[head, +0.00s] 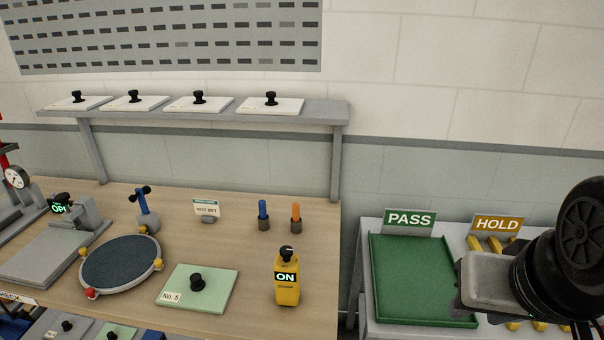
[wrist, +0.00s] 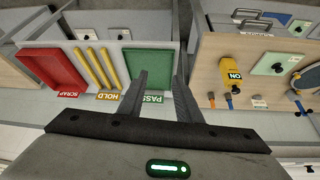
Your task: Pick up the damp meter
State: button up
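The damp meter appears to be the yellow handheld device (head: 287,281) with a black knob on top and a display reading ON. It stands at the front right of the wooden bench in the head view. It also shows in the wrist view as the yellow meter (wrist: 231,76), right of my fingers. My gripper (wrist: 161,82) is open and empty, its two dark fingers apart, well away from the meter. In the head view my arm is at the right edge, and the fingers are not visible there.
A green plate marked No. 5 (head: 214,299) lies left of the meter. Blue (head: 263,213) and orange (head: 296,214) pens stand behind it. A round dark pad (head: 121,263) is further left. A green PASS tray (head: 398,255) is on the side table, right of a gap.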

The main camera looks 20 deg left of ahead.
aim_at(287, 277)
jog(key=u, duration=1.65)
jog(key=i+j+z, duration=0.1)
jog(key=j+z, duration=0.35)
jog(key=j, duration=0.9)
jog(key=i+j+z, duration=0.25)
jog(key=i, duration=0.15)
jog(key=i+j+z, duration=0.25)
jog(key=i, duration=0.1)
